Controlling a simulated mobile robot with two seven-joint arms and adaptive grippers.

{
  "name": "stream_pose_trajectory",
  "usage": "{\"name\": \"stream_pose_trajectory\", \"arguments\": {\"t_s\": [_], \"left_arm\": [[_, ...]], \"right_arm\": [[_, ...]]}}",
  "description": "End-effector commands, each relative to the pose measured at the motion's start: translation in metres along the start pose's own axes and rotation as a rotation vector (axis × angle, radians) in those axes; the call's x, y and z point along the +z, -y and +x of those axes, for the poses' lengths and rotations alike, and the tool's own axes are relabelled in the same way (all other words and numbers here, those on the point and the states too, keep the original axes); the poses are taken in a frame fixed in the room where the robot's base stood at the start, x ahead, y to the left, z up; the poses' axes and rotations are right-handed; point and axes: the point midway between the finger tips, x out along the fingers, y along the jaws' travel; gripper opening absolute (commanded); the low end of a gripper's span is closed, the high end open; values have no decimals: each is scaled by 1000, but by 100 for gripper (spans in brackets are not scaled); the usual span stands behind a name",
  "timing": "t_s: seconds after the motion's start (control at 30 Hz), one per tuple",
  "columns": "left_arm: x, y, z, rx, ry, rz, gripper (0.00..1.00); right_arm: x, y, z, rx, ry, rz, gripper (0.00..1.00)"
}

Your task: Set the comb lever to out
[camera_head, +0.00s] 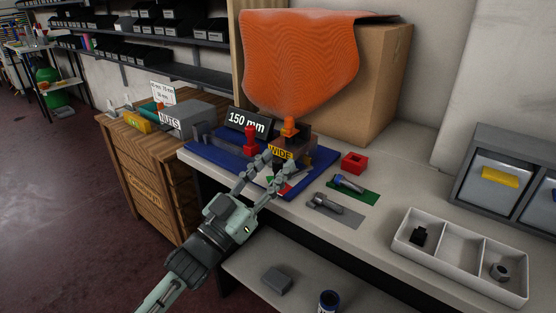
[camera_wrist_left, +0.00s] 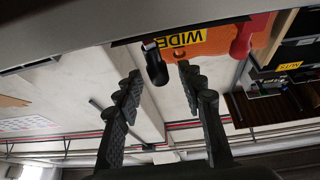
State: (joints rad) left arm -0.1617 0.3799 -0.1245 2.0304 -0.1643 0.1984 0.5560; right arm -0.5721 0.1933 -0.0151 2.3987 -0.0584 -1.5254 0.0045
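A brown box labelled WIDE (camera_head: 281,154) stands on a blue base (camera_head: 217,157) on the table. A red lever (camera_head: 250,137) stands left of the label, and an orange knob (camera_head: 289,128) sits above it. In the left wrist view a dark, round-ended handle (camera_wrist_left: 155,62) sticks out beside the WIDE label (camera_wrist_left: 180,39); I cannot tell for sure that it is the comb lever. My left gripper (camera_head: 278,163) is open in front of the box. In the wrist view its fingers are apart, with the handle between and beyond them, seemingly untouched. My right gripper is out of view.
A 150 mm sign (camera_head: 246,122) stands behind the red lever. An orange cloth (camera_head: 300,60) hangs over a cardboard box (camera_head: 380,85). Right of the base are a red square block (camera_head: 354,163), tools on green and grey mats, and a white divided tray (camera_head: 460,256).

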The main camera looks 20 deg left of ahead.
Motion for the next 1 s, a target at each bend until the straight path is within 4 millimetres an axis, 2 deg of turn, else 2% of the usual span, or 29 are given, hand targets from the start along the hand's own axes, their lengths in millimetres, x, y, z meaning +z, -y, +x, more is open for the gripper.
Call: {"name": "stream_pose_trajectory", "arguments": {"t_s": [0.17,0.43,0.77,1.0], "left_arm": [[0,0,15,-1,1,-1,39],[1,0,16,-1,2,-1,39],[1,0,16,-1,2,0,0],[1,0,16,-1,2,0,0]], "right_arm": [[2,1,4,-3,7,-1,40],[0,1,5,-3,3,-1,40],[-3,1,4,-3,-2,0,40],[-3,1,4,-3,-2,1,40]]}}
